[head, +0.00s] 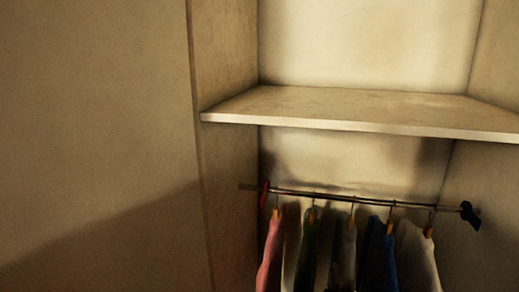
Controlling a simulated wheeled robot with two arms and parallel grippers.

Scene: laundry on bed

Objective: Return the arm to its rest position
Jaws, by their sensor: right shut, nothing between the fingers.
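Neither of my grippers can be made out in the head view, and no part of my arms is clearly visible. The view shows an open closet with a shelf (350,108) and a hanging rod (335,197) below it. Several garments hang from the rod on hangers, among them a pink one (270,250), a blue one (381,255) and a pale one (416,258). Their lower parts are cut off by the bottom edge of the picture.
A plain wall or panel (95,110) fills the left side, with a broad shadow low down. The shelf top is bare. A dark fitting (469,214) sits at the rod's right end, and a small red one (265,194) near its left end.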

